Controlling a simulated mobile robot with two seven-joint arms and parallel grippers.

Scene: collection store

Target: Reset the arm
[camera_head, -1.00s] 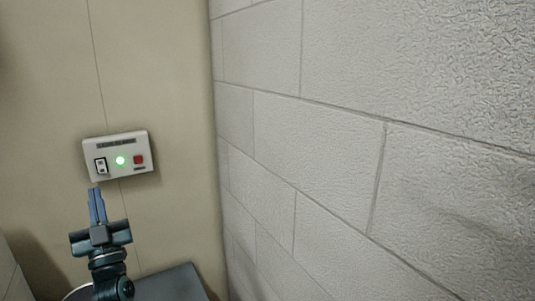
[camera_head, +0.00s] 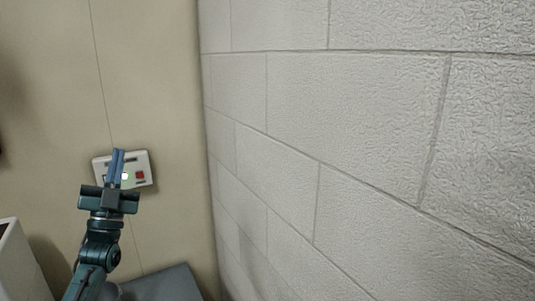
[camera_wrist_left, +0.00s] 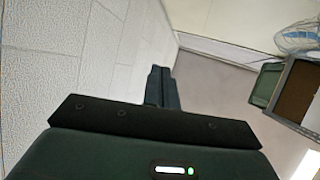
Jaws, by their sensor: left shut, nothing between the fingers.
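My left gripper (camera_head: 117,166) is shut and empty, its fingers together and pointing up in the head view. Its fingers overlap the left part of a white wall panel (camera_head: 145,158) with a green light and a red button. The fingers hide the panel's switch; I cannot tell whether they touch it. In the left wrist view my left gripper (camera_wrist_left: 162,78) is also shut, with floor and wall beyond it. My right gripper is not in view.
A white block wall (camera_head: 360,130) fills the right of the head view, meeting the beige wall (camera_head: 50,70) at a corner. A pale box-like object (camera_head: 18,265) stands at lower left. The left wrist view shows a fan (camera_wrist_left: 298,38) and a brown-faced box (camera_wrist_left: 297,92) at right.

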